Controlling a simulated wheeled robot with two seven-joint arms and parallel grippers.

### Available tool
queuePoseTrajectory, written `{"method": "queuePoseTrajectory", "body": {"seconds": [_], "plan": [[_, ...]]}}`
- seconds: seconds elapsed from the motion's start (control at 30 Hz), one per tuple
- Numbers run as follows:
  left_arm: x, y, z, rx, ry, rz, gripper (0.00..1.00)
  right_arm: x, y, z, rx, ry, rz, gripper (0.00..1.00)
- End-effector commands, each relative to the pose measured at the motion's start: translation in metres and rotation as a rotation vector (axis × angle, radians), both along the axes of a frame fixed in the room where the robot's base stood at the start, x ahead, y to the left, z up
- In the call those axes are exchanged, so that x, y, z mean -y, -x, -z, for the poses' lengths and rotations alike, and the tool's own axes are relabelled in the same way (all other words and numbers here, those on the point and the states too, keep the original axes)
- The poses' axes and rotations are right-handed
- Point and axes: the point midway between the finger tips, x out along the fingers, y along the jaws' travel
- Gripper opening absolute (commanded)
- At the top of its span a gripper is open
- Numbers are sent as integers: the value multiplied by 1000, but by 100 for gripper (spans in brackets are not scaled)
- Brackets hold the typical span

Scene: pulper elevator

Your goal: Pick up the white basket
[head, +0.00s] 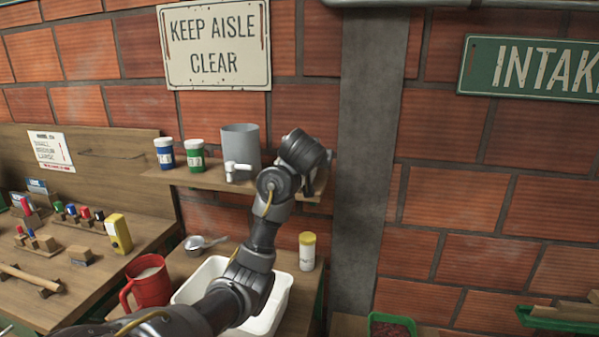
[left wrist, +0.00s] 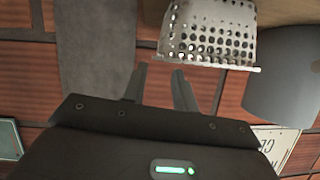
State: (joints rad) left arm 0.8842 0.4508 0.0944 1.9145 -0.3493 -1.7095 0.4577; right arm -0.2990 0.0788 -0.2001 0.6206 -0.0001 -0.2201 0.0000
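A white perforated basket (left wrist: 210,30) shows in the left wrist view, at the top right. In the head view my left wrist covers that end of the wall shelf, and I cannot make the basket out there. My left gripper (left wrist: 160,75) has its two fingers apart with nothing between them. The right fingertip is close to the basket's rim; I cannot tell whether they touch. My right gripper is in neither view.
The wall shelf (head: 210,178) also holds a grey cylinder (head: 241,143), a blue jar (head: 164,153) and a green jar (head: 195,155). Below are a white tub (head: 268,322), a red mug (head: 148,283) and a yellow-capped bottle (head: 307,252). A grey post (head: 366,150) stands right of the shelf.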

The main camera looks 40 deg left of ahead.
Motion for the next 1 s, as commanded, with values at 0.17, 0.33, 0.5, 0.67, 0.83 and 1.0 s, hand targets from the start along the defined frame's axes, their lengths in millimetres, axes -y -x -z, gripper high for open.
{"method": "queuePoseTrajectory", "body": {"seconds": [0.17,0.33,0.5,0.67,0.83,1.0], "plan": [[-9,-17,5,-7,-2,-3,28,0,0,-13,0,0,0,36],[-18,-37,14,-5,-2,-1,28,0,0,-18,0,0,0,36],[-22,-43,19,-2,1,-1,28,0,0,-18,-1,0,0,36],[-22,-43,19,-1,0,0,28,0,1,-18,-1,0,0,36],[-22,-43,19,-1,0,0,7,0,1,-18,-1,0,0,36],[-22,-42,19,-1,0,0,0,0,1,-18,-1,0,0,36]]}}
